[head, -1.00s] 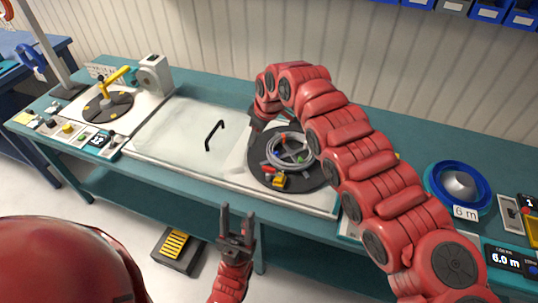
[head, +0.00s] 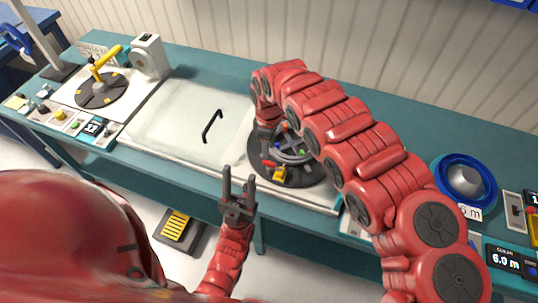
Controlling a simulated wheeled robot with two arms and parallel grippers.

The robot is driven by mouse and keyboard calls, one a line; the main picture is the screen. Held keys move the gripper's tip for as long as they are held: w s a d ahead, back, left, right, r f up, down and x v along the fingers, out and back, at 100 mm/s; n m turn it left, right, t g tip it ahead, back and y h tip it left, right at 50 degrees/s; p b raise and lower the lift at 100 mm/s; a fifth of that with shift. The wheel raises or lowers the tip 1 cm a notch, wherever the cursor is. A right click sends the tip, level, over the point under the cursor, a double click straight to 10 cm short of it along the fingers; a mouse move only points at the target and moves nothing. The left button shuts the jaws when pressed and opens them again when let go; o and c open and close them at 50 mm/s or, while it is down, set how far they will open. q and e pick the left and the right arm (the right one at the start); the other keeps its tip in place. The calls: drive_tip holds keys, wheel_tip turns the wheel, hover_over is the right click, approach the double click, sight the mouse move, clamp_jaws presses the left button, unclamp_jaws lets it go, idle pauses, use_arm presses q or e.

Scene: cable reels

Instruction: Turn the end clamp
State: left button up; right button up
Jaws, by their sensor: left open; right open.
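A dark round turntable (head: 258,172) on the bench carries a reel with grey spokes (head: 291,157) and small coloured parts. A yellow block (head: 279,174) and a small red part (head: 267,163) sit at its near edge; I cannot tell for sure which part is the end clamp. My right gripper (head: 267,138) points down at the turntable's left side, open, its fingers mostly hidden by its own wrist. Whether it touches anything is unclear. My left gripper (head: 239,178) is open and empty, pointing up in front of the bench edge.
A clear cover with a black handle (head: 212,126) lies left of the turntable. Further left is a second turntable with a yellow arm (head: 105,58). A blue reel (head: 465,182) and a 6.0 m display (head: 503,258) are at the right. My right arm spans the bench between.

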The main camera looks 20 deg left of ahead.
sight(269, 162)
wheel_tip(269, 162, down, 6)
drive_tip(key=shift+s+a+r+p, duration=0.1)
drive_tip(key=shift+p, duration=0.4)
drive_tip(key=shift+d+f, duration=0.2)
drive_tip(key=shift+f, duration=0.3)
clamp_jaws()
